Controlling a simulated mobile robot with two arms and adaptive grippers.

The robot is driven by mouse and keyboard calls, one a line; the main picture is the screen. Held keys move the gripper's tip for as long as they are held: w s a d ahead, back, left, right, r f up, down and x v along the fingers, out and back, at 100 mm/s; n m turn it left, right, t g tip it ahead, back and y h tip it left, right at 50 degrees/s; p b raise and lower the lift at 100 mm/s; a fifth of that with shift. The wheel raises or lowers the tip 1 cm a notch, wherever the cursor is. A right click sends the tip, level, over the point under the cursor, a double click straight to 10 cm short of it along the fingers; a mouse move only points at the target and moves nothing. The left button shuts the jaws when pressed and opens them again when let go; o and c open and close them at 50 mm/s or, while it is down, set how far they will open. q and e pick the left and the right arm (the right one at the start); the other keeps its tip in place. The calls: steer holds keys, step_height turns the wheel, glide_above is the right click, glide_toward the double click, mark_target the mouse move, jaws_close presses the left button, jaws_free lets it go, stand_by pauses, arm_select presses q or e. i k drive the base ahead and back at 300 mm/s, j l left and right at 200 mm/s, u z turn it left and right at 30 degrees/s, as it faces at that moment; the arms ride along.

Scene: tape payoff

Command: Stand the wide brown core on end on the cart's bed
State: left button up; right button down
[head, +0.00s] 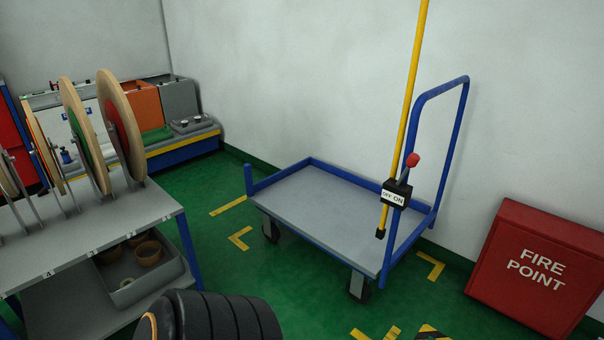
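The cart has a blue frame and a flat grey bed (315,208) that is bare. It stands by the wall, right of the middle of the head view. Several brown cores sit in a grey bin (126,292) on the lower shelf of the rack at left. I cannot be sure which is the wide brown core. Neither of my grippers is in view.
The rack top (110,222) carries upright reels. Black ribbed rounds (225,318) with an orange-brown ring fill the bottom edge. A red FIRE POINT box (540,266) is at right. Green floor is clear between rack and cart.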

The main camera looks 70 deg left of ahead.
mark_target(367, 235)
steer(key=l+u, duration=0.1)
steer(key=u, duration=0.25)
steer(key=k+l+u, duration=0.1)
steer(key=u, duration=0.25)
steer(key=k+u, duration=0.1)
steer(key=u, duration=0.2)
steer(key=i+u, duration=0.7)
steer(key=i+l+u, duration=0.15)
steer(key=u, duration=0.2)
steer(key=i+l+u, duration=0.2)
steer(key=i+l, duration=0.2)
